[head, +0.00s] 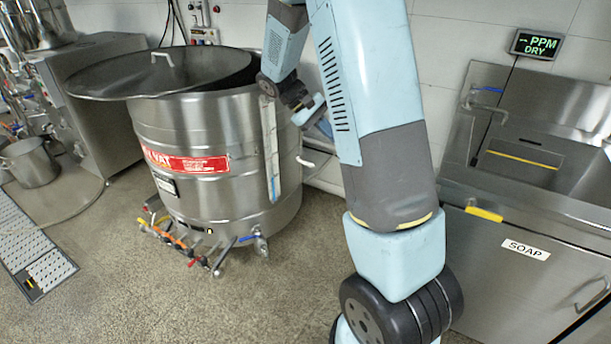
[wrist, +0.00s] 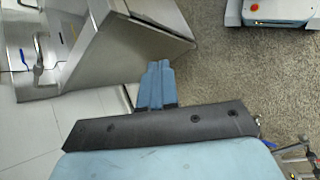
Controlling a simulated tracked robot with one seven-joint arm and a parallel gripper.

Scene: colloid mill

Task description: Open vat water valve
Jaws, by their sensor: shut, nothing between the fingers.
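The steel vat (head: 215,190) with a red label stands left of centre in the head view, its round lid (head: 150,72) tilted partly off the top. Small valves with coloured handles (head: 170,236) run along its lower front. A blue-handled valve (head: 250,238) sits at their right end. I cannot tell which one is for water. My gripper (head: 310,112) is beside the vat's upper right side, well above the valves. In the wrist view my gripper (wrist: 156,68) is shut and empty, over floor and a cabinet edge. Some pipework (wrist: 298,152) shows at the lower right there.
A steel sink cabinet (head: 520,180) marked SOAP stands at the right; a sink unit (wrist: 90,45) fills the wrist view's upper left. A pot (head: 30,162) and a floor grate (head: 35,250) are at the left. Floor in front of the vat (head: 150,300) is clear.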

